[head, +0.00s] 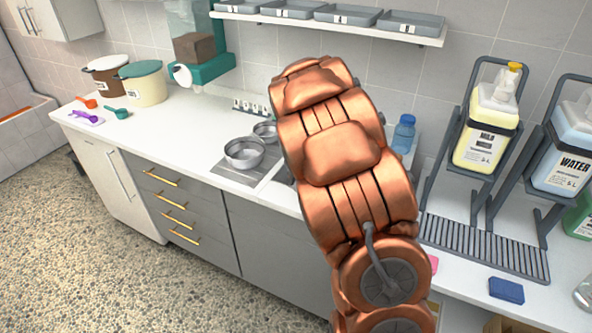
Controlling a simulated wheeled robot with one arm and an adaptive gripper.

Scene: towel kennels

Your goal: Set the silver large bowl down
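A silver bowl (243,154), the larger of two seen, stands upright on a grey plate (226,172) on the white counter. A smaller silver bowl (265,131) is just behind it, partly hidden by my arm. My copper-coloured arm crosses the middle of the view, to the right of the bowls. My gripper does not show; it is out of sight beyond or behind the arm. No fingers are seen on either visible bowl. What my gripper holds, if anything, cannot be seen.
On the counter's left are lidded bins (145,85), a teal dispenser (205,66) and coloured scoops (117,112). A shelf with grey trays (347,15) hangs above. Jug stands (482,248), a blue bottle (404,133) and a blue sponge (506,290) are on the right. The left-middle counter is clear.

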